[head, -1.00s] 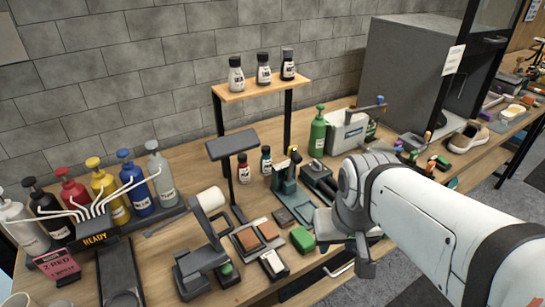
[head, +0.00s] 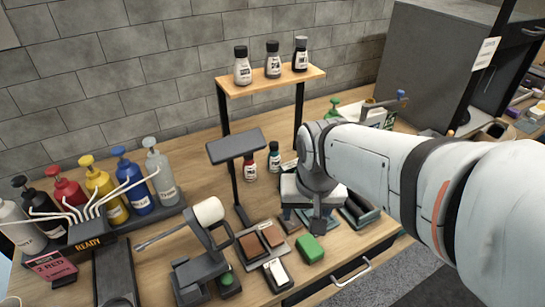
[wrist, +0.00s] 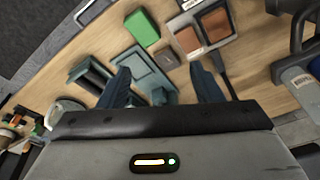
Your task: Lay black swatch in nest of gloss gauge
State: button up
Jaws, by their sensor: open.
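My gripper (wrist: 160,69) is open and empty, its two dark fingers pointing down over the bench. A small dark square (wrist: 168,58), which looks like the black swatch, lies just beyond and between the fingertips in the wrist view. Next to it is a grey-teal device with a flat, rimmed plate (wrist: 148,76), probably the gloss gauge with its nest. The plate lies between the fingers as seen in the wrist view. In the head view my arm hides most of the gauge, and the swatch is hard to make out.
A tray with brown swatches (wrist: 184,25) and a green block (wrist: 142,29) lie close by. A second teal device (wrist: 88,74) stands left in the wrist view. A black lamp-like stand (head: 236,146) and bottle shelf (head: 270,81) rise behind. The bench's front edge is near.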

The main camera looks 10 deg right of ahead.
jog(key=o, duration=0.4)
jog(key=w+f+m, duration=0.1)
jog(key=w+m, duration=0.1)
jog(key=w+f+m+g+p, duration=0.1)
jog(key=w+m, duration=0.1)
jog(key=w, duration=0.1)
jog(key=w+f+m+p, duration=0.1)
jog(key=w+m, duration=0.1)
jog(key=shift+w+d, duration=0.2)
jog(key=shift+d, duration=0.15)
jog(key=m+g+p, duration=0.1)
jog(key=m+p, duration=0.1)
jog(key=m, duration=0.4)
send_near(296, 216)
jog(key=shift+w+a+f, duration=0.25)
jog(key=shift+a, duration=0.1)
jog(key=shift+m, duration=0.3)
jog(key=shift+d+f+p, duration=0.2)
jog(key=shift+f, duration=1.8)
jog(key=shift+d+f+p, duration=0.15)
jog(key=shift+f+p, duration=0.05)
jog(key=shift+f, duration=1.8)
